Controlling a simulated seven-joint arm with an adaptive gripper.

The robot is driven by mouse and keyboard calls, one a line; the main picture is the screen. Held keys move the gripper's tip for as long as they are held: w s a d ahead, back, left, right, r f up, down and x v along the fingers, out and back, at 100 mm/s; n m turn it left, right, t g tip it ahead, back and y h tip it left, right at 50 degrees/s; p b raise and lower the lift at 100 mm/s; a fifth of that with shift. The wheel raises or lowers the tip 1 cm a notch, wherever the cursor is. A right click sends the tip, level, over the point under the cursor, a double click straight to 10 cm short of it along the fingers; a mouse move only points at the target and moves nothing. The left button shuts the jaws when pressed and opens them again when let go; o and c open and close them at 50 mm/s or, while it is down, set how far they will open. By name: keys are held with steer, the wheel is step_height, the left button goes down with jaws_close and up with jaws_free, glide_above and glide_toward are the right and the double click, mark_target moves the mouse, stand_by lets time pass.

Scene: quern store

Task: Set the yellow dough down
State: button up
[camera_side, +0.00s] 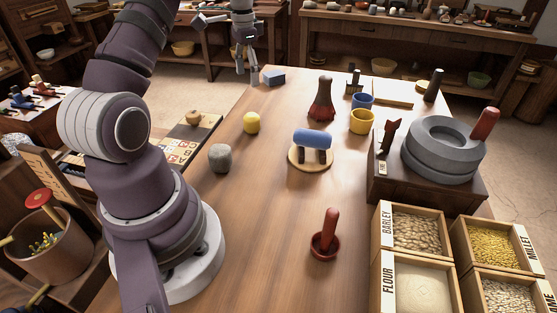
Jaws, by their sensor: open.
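A yellow lump, which looks like the yellow dough (251,122), rests on the wooden table (262,210) left of its middle. My gripper (246,76) is at the top of the view, fingers pointing down, near the table's far left corner. It is open and I see nothing between its fingers. In the picture it is well above the yellow lump and apart from it. Its exact height over the table is hard to tell.
A grey stone (220,158), a blue roller on a round stand (312,140), a dark red flask (321,103) and a red pestle in a dish (326,236) stand around. A stone quern (440,150) and grain boxes (418,232) fill the right.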

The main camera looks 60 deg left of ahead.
steer(key=d+r+t+y, duration=0.1)
steer(key=d+r, duration=0.4)
steer(key=d, duration=0.2)
steer(key=d+r+t, duration=0.2)
steer(key=d+r, duration=0.2)
steer(key=d, duration=0.3)
steer(key=s+d+f+t+h, duration=0.1)
steer(key=s+d+t, duration=0.1)
steer(key=s+d, duration=0.7)
steer(key=shift+d+f+t, duration=0.2)
steer(key=shift+f+t, duration=0.05)
steer(key=shift+t, duration=0.05)
